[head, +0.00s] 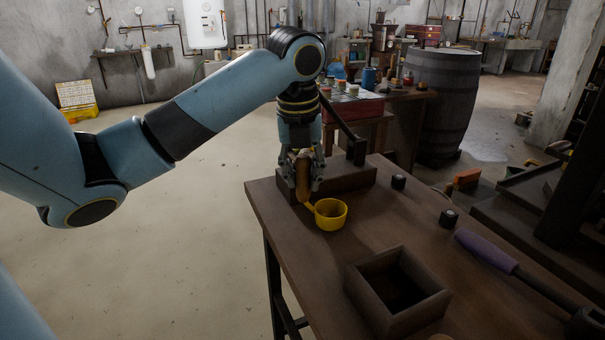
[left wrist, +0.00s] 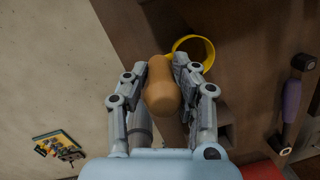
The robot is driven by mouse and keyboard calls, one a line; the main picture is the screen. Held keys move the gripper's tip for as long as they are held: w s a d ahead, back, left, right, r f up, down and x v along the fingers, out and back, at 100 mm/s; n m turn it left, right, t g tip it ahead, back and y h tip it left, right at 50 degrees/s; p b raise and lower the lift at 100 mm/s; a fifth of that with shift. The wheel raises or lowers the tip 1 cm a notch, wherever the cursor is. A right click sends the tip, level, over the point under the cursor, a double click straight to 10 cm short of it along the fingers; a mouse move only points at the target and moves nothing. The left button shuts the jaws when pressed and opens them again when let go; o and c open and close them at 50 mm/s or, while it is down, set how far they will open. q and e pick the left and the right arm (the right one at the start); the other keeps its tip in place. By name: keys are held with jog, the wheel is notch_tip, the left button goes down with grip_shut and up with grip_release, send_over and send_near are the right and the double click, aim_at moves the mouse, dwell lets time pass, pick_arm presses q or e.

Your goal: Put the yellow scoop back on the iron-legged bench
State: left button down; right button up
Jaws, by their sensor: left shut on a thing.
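The yellow scoop (head: 331,216) has a round yellow cup and a tan-orange handle. My left gripper (head: 303,180) is shut on the handle, which stands steeply between the fingers. I cannot tell whether the cup touches the wood. A dark metal leg (head: 274,285) shows under the bench. In the left wrist view the handle sits between the fingers (left wrist: 167,70), with the scoop's yellow rim (left wrist: 211,50) beyond them. My right gripper is not in view.
A low wooden block (head: 350,179) lies behind the scoop. An open square wooden box (head: 385,310) stands at the front. Two small black cylinders (head: 398,181) (head: 448,217) and a purple-handled tool (head: 485,248) are to the right. A barrel (head: 445,105) stands behind the bench.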

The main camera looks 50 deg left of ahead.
aim_at(302, 156)
pick_arm(q)
jog(key=shift+f, duration=0.15)
jog(key=c, duration=1.1)
grip_release()
jog(key=shift+o, duration=0.2)
jog(key=shift+r, duration=0.55)
jog(key=r, duration=0.2)
jog(key=r+p, duration=0.1)
jog(key=r, duration=0.1)
jog(key=r+p, duration=0.1)
jog(key=r, duration=0.1)
jog(key=shift+s+d, duration=0.25)
jog(key=shift+s, duration=0.15)
jog(key=r+p, duration=0.5)
jog(key=shift+s+d, duration=0.3)
jog(key=shift+s, duration=0.1)
